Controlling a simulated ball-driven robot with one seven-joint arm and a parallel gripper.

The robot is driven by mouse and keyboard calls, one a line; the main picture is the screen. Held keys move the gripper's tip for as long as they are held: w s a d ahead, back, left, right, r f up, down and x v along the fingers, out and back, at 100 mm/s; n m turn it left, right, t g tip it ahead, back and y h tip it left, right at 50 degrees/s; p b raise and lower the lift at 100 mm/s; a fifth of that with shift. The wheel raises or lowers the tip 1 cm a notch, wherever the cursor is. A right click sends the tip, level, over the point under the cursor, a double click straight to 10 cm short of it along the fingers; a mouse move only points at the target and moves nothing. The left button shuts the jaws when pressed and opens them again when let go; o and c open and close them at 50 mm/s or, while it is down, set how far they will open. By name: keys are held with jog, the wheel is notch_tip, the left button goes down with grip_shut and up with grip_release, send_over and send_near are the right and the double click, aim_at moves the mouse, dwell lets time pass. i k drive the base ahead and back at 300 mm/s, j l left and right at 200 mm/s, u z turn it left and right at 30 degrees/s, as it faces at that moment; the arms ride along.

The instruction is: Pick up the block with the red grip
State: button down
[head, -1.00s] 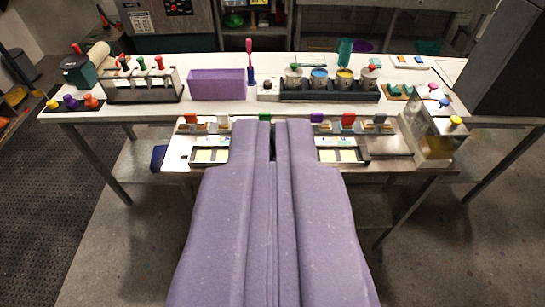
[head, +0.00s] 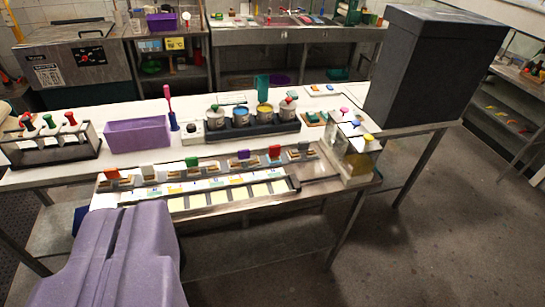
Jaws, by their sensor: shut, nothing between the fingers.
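The block with the red grip (head: 275,151) stands in a row of blocks with differently coloured grips along the low front bench. It is toward the right of that row, between a purple-gripped block (head: 243,155) and a grey-green one (head: 303,147). An orange-gripped block (head: 112,174) and a green-gripped block (head: 192,162) stand farther left. My purple gripper (head: 134,208) is shut and empty at the lower left. In the picture it lies left of and below the red grip, clear of it.
Pale yellow squares (head: 222,193) lie in front of the blocks. Behind are a purple bin (head: 138,134), paint cans in a dark rack (head: 252,128), and red- and green-topped stamps in a rack (head: 60,148). A clear yellowish container (head: 358,163) and a tall dark box (head: 433,70) stand right.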

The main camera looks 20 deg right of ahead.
aim_at(274, 151)
jog(key=i+l, duration=0.35)
jog(key=i, duration=0.25)
jog(key=i+l, duration=0.4)
jog(key=i, duration=0.15)
jog(key=i+l, duration=0.35)
jog(key=i, duration=0.25)
jog(key=i+l, duration=0.4)
jog(key=i, duration=0.15)
